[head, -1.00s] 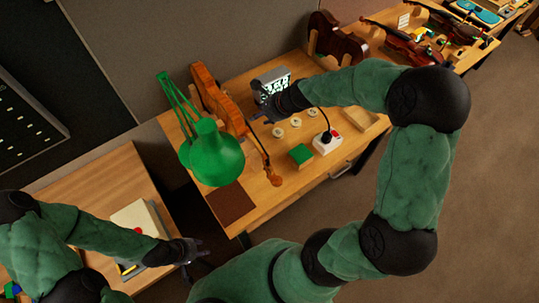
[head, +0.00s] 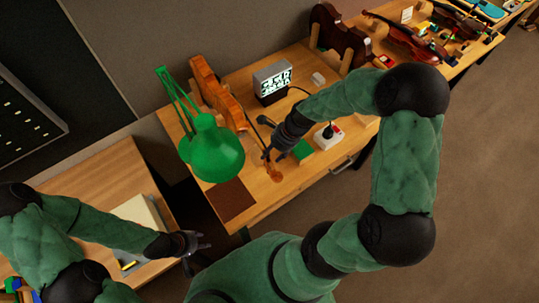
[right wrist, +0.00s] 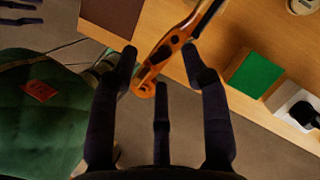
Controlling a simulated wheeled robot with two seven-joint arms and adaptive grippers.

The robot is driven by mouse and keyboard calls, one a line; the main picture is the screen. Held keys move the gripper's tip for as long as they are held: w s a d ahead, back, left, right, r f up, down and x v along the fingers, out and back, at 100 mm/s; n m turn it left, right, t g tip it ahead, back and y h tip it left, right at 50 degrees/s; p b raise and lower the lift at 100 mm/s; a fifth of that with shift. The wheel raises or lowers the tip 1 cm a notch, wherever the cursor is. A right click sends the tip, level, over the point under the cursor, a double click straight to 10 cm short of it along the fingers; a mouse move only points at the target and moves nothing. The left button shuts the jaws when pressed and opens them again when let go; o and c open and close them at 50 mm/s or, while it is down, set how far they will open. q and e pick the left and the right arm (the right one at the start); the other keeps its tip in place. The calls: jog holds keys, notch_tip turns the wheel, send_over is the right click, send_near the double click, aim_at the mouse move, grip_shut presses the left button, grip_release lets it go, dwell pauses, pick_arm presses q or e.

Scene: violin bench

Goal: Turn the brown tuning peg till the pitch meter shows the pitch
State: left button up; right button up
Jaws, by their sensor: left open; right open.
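The orange-brown violin (head: 215,92) stands on the bench, its neck running toward the front edge. Its scroll (head: 275,173) also shows between my fingers in the right wrist view (right wrist: 145,88). I cannot make out the brown tuning peg clearly in either view. The pitch meter (head: 272,82) is a grey box with a lit screen; its reading is too small to read. My right gripper (head: 269,150) is open around the peg head, with fingers on both sides in the right wrist view (right wrist: 161,62). My left gripper (head: 203,243) is open and empty, away from the violin.
A green lamp (head: 215,150) stands left of the violin. A brown mat (head: 231,200) lies at the front left. Other violins (head: 405,40) lie farther back.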

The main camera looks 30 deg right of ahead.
aim_at(268, 158)
jog(key=shift+x, duration=1.3)
jog(key=shift+c, duration=0.3)
